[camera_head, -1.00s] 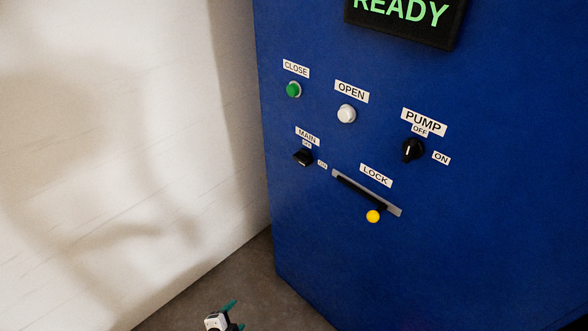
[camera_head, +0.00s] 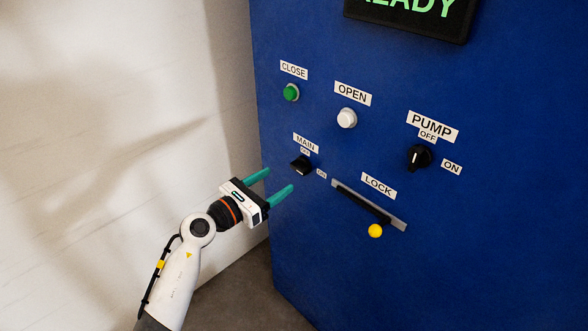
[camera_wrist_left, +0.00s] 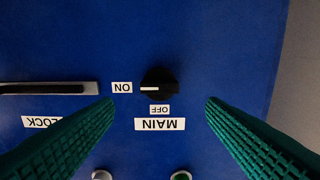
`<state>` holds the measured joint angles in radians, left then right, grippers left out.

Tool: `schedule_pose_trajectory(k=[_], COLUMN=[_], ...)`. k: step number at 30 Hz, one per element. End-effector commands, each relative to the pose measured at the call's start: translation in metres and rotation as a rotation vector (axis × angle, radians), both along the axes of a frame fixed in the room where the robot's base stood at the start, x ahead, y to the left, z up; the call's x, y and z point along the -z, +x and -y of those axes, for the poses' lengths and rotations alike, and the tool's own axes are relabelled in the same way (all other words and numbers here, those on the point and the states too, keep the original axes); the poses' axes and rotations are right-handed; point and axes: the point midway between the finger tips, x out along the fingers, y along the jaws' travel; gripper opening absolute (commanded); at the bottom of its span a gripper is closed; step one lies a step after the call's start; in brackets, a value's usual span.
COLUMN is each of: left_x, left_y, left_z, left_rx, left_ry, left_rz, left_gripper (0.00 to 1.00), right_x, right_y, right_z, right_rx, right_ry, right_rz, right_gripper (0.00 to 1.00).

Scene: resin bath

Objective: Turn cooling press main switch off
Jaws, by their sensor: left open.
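The main switch (camera_head: 301,165) is a black rotary knob on the blue press panel, under the MAIN label (camera_head: 306,143). In the left wrist view the knob (camera_wrist_left: 159,84) appears upside down, with its white mark pointing at the ON label (camera_wrist_left: 122,88); the OFF label (camera_wrist_left: 160,109) is beside it. My left gripper (camera_head: 275,184) is open, just left of and below the knob in the head view. In the wrist view its green fingers lie either side of the knob's line, apart from it. My right gripper is not in view.
The panel also bears a green CLOSE button (camera_head: 291,93), a white OPEN button (camera_head: 346,118), a PUMP knob (camera_head: 418,157) and a LOCK slot with a yellow-ended lever (camera_head: 375,231). A pale wall (camera_head: 110,130) stands left of the press.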

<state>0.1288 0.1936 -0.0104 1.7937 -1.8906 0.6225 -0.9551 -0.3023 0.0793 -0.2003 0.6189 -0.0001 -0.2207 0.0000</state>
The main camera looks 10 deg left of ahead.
Motion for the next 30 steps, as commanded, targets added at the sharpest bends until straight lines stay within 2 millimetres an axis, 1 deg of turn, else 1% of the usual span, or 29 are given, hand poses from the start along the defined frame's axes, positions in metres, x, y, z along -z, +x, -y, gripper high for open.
schedule_pose_trajectory(k=[1,3,9,15,23,24,26,30], left_x=[-0.002,-0.001,-0.001,0.0,0.0,0.0,0.0,0.0], left_y=[0.01,0.022,0.048,0.059,0.06,0.06,0.06,0.06], left_z=[0.008,0.015,0.032,0.04,0.04,0.04,0.04,0.04], left_rx=[0.002,0.001,0.0,0.001,0.001,0.001,0.001,0.001], left_ry=[-0.005,-0.004,-0.004,-0.003,-0.003,-0.003,-0.003,-0.003], left_rz=[0.0,-0.001,-0.001,-0.002,-0.002,-0.002,-0.002,-0.002], left_gripper=[0.65,0.65,0.65,0.65,0.65,0.62,0.52,0.29], right_x=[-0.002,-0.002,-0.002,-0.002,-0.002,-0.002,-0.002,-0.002], right_y=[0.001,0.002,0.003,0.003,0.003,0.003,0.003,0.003], right_z=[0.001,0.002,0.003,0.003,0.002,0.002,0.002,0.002], right_rx=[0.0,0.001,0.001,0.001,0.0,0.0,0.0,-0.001], right_ry=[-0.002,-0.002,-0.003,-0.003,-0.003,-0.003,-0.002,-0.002], right_rz=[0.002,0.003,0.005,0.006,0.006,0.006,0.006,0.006], right_gripper=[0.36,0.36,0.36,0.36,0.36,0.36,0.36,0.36])
